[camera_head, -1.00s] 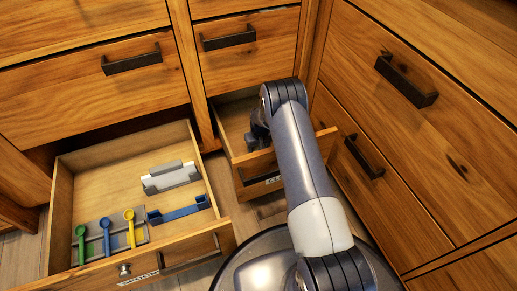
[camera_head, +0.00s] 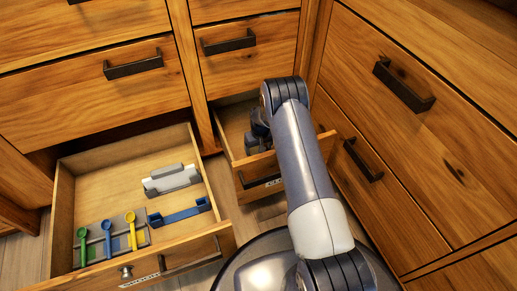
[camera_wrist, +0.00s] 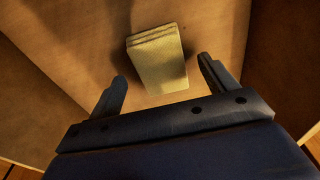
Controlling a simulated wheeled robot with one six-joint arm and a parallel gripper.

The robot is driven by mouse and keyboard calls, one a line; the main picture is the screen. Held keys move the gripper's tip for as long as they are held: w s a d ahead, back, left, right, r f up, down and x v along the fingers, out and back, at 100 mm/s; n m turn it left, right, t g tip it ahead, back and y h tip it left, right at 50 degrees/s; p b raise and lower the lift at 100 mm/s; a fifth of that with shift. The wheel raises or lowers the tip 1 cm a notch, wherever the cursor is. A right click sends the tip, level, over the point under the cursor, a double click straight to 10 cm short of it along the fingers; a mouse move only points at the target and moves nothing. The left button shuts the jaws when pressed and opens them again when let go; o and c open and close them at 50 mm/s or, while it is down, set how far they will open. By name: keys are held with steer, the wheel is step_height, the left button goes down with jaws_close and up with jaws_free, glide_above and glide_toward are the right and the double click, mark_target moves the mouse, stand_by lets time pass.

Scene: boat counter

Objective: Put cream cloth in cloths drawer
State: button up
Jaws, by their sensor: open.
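The folded cream cloth (camera_wrist: 158,62) lies on the wooden floor of a drawer in the wrist view, ahead of my fingers. My gripper (camera_wrist: 162,84) is open, with one finger on each side of the cloth's near end and a gap to each. In the head view my arm reaches down into the small open drawer (camera_head: 228,130) at the middle, and my gripper (camera_head: 258,130) shows only in part there. The cloth is hidden in the head view. The label on this drawer's front is too small to read.
A wider open drawer (camera_head: 62,215) at the left holds green, blue and yellow spoons (camera_head: 107,238), a blue holder (camera_head: 180,212) and a grey-white item (camera_head: 171,179). Closed drawers with dark handles stand behind and at the right (camera_head: 405,85).

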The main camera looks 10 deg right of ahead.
step_height(320, 180, up, 10)
steer(key=s+p, duration=0.1)
steer(key=p, duration=0.2)
steer(key=shift+d+f+p, duration=0.15)
steer(key=shift+p, duration=0.2)
stand_by(0.7)
